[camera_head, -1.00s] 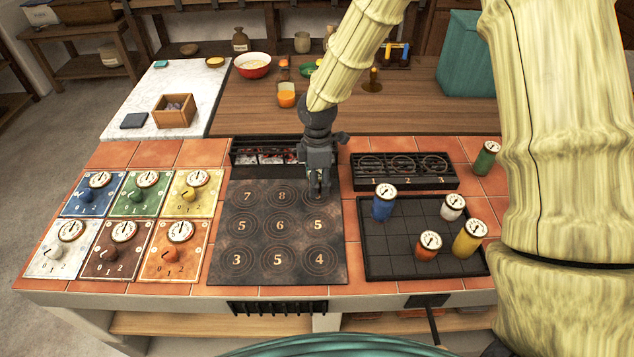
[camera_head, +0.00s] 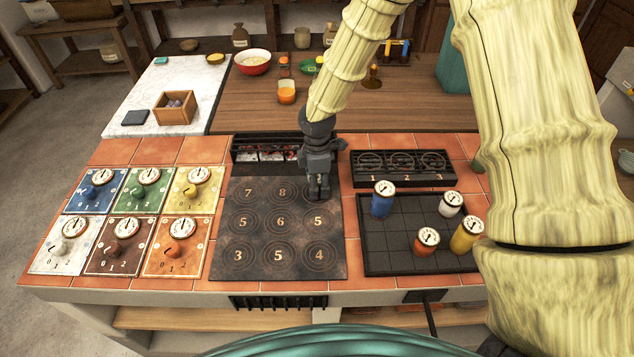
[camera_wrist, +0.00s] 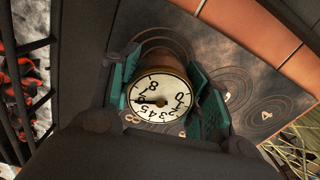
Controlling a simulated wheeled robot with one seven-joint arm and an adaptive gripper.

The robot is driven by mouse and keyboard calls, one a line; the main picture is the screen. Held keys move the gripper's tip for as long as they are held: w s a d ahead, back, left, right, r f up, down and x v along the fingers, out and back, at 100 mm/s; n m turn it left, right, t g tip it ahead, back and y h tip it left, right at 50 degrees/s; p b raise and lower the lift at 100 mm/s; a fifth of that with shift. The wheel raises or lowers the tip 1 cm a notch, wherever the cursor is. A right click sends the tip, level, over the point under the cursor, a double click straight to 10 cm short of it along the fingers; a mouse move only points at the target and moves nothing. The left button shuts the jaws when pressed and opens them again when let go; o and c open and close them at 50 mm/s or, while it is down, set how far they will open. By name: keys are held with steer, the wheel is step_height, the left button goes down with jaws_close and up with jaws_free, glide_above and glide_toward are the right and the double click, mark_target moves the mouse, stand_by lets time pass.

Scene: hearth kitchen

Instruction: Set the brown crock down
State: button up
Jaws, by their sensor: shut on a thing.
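My gripper (camera_head: 319,192) is low over the back right ring of the dark hob plate (camera_head: 233,268). In the wrist view its teal-padded fingers (camera_wrist: 162,98) are shut on the brown crock (camera_wrist: 166,64), one finger at each side. The crock's white dial lid (camera_wrist: 160,97) faces the wrist camera, and a brown strip of its wall shows. In the head view my gripper hides the crock. I cannot tell whether its base touches the plate.
Dial panels (camera_head: 106,262) are on the left. A dark grid tray (camera_head: 392,270) with blue (camera_head: 382,204), white (camera_head: 450,206), orange (camera_head: 426,246) and yellow (camera_head: 465,238) crocks is on the right. A grate (camera_head: 268,142) is behind the plate. The plate's other rings are clear.

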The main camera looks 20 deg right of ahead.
steer(key=o, duration=1.2)
steer(key=shift+r, duration=0.1)
step_height(320, 180, up, 12)
steer(key=shift+r+b, duration=0.1)
steer(key=shift+b, duration=1)
